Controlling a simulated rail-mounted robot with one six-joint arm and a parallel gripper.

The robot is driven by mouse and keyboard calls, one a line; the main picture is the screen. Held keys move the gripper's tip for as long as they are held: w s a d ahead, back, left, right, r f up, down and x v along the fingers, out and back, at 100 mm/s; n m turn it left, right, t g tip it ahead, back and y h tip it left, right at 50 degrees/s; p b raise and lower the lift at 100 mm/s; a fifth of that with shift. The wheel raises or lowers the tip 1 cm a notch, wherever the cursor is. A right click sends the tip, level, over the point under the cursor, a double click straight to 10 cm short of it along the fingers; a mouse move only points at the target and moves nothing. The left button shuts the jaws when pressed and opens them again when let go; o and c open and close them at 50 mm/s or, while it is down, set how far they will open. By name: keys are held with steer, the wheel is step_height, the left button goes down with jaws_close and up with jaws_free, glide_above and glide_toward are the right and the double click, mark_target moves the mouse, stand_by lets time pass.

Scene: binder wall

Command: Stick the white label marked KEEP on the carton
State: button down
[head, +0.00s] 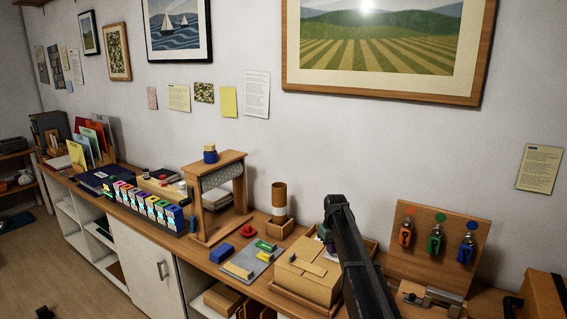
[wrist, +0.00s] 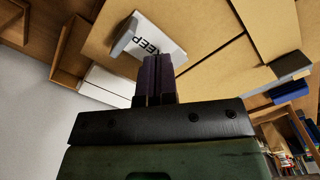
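The white label (wrist: 165,38) marked KEEP shows upside down in the wrist view, just beyond my fingertips, with a grey strip (wrist: 125,35) along one end. It overlaps the brown carton (wrist: 215,65); I cannot tell whether it touches it. My gripper (wrist: 159,58) has its two dark fingers together, covering the label's near edge. Whether any of the label is between them is hidden. In the head view the closed carton (head: 305,277) sits on the wooden counter, my arm reaching past its right side. The label is not visible there.
A grey board with coloured blocks (head: 252,262) lies left of the carton. A cardboard tube (head: 279,200) stands behind. A wooden board with coloured padlocks (head: 437,247) and a metal clamp (head: 432,297) are to the right. A wooden frame with a roll (head: 216,195) stands further left.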

steer(key=shift+f+b, duration=0.6)
steer(key=shift+f, duration=0.1)
steer(key=shift+r, duration=0.1)
step_height(320, 180, up, 5)
steer(key=p, duration=0.5)
step_height(320, 180, up, 11)
steer(key=p, duration=1.1)
steer(key=s+f+m+b, duration=0.1)
steer(key=s+f+b, duration=0.2)
steer(key=s, duration=1)
steer(key=s+f+m+b, duration=0.1)
steer(key=s+f+b, duration=0.3)
steer(key=s, duration=0.9)
steer(key=s+f+m+b, duration=0.2)
steer(key=s+f+b, duration=0.1)
steer(key=s, duration=1)
steer(key=shift+s+f, duration=0.25)
steer(key=shift+s, duration=0.15)
